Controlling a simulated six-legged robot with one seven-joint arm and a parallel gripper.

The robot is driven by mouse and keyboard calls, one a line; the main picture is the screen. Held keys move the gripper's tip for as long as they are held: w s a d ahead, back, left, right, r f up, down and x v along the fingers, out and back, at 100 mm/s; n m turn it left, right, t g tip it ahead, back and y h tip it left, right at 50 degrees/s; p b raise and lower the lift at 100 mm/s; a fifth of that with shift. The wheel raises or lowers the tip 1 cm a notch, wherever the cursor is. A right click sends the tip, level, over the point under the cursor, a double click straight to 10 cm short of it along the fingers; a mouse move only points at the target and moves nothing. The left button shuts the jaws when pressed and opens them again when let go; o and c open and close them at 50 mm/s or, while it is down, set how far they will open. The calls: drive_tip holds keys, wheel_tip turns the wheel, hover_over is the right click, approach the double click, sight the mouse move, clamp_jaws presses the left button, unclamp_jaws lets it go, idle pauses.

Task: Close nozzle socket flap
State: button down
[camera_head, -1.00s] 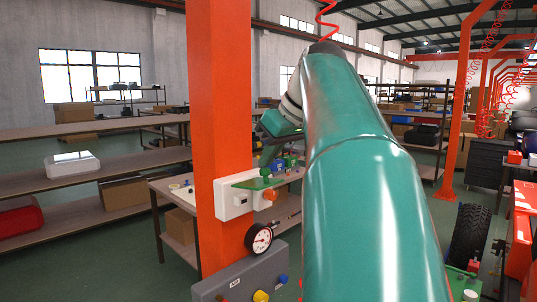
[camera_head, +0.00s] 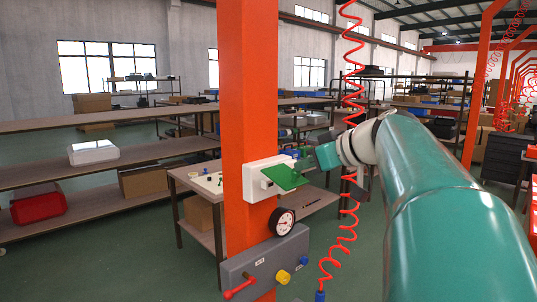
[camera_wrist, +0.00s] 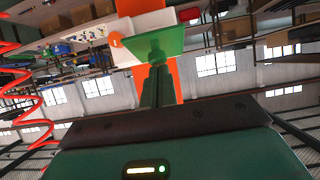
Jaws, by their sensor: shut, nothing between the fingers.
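The nozzle socket is a white box (camera_head: 254,184) on the orange column. Its green flap (camera_head: 285,178) stands out from the box at a slant, so the socket is not covered flat. My gripper (camera_head: 307,165) is at the flap's right rear side; its fingertips are small and partly hidden in the head view. In the wrist view, the slim fingers of my gripper (camera_wrist: 157,70) are together with nothing between them. They point at the green knob on the flap (camera_wrist: 176,42), very close to it; I cannot tell whether they touch. The white box (camera_wrist: 150,24) is beyond the flap.
A round gauge (camera_head: 283,221) and a grey panel (camera_head: 262,262) with red, yellow and blue knobs are below the socket. A coiled red hose (camera_head: 350,190) hangs right of the column, near my arm. A workbench (camera_head: 206,190) stands behind.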

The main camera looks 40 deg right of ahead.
sight(308, 181)
drive_tip(key=f+t, duration=0.3)
drive_tip(key=f, duration=0.1)
drive_tip(key=shift+s+d+t, duration=0.1)
drive_tip(key=shift+s+t, duration=0.15)
drive_tip(key=shift+t, duration=0.05)
drive_tip(key=w+f+t, duration=0.3)
drive_tip(key=w+f, duration=0.2)
drive_tip(key=f, duration=0.4)
idle(0.6)
drive_tip(key=shift+s, duration=0.1)
